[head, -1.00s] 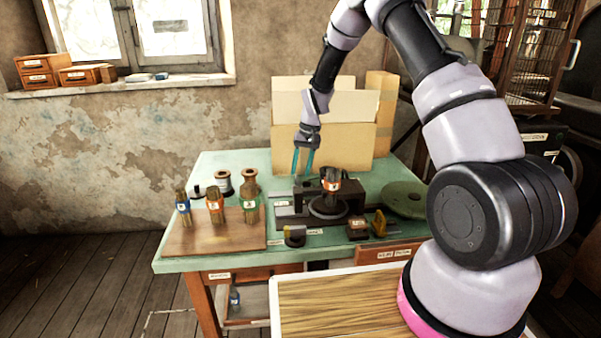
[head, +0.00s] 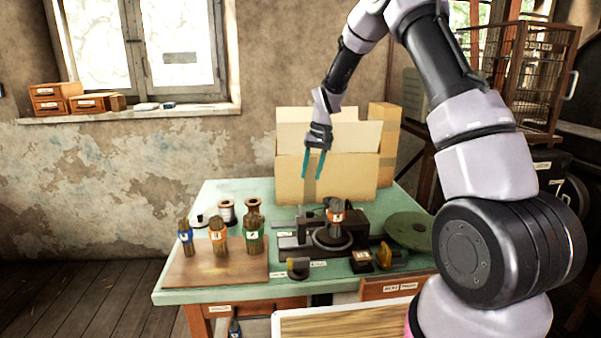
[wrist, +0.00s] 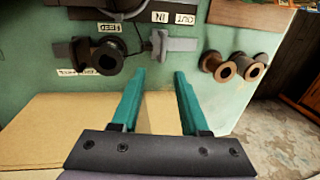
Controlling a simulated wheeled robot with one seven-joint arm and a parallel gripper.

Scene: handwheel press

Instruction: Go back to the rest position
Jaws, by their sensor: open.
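My gripper (head: 313,166) is raised above the back of the green table (head: 225,286), in front of the cardboard box. Its two teal fingers are apart with nothing between them. In the wrist view my gripper (wrist: 162,85) is also open and empty. The handwheel press (head: 333,236) stands on the table below and to the right of my gripper, apart from it. A dark piece with an orange band (head: 336,212) sits upright on the press.
A board (head: 190,270) at the table's left carries several banded bundles. Spools (head: 227,212) stand behind it. An open cardboard box (head: 340,175) stands at the table's back. A round green disc (head: 408,228) lies at the right. The air left of my gripper is free.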

